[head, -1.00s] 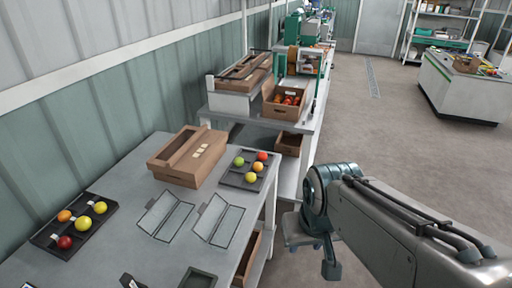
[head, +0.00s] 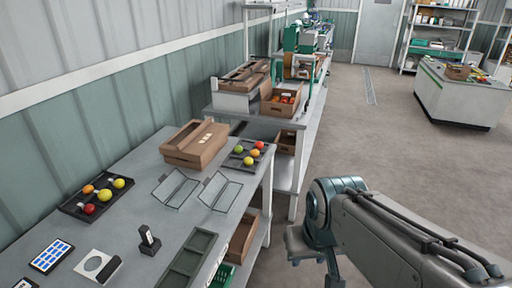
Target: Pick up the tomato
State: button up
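Several tomatoes sit in a black tray (head: 73,207) at the left of the near table: a red one (head: 88,209), an orange one (head: 88,189) and two yellow ones (head: 104,195). A second black tray (head: 232,164) near the table's right edge holds a green tomato (head: 239,150), a red one (head: 259,145), an orange one and a yellow one. Red and orange tomatoes also show in a cardboard crate on the farther bench. My arm is at the lower right, right of the table and apart from the tomatoes. I cannot make out my gripper's fingers.
The near table (head: 140,222) also bears a cardboard box (head: 190,153), two wire-like frames, a small black upright device (head: 149,241), a white plate with a ring (head: 97,266), a blue-screened panel (head: 51,256) and a dark empty tray (head: 187,263). Open floor lies to the right.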

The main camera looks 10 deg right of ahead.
aim_at(258, 145)
jog(key=z, duration=0.6)
jog(key=i, duration=0.85)
jog(key=z, duration=0.5)
jog(key=i, duration=1.3)
jog(key=u, duration=1.3)
jog(key=i, duration=0.8)
jog(key=u, duration=0.8)
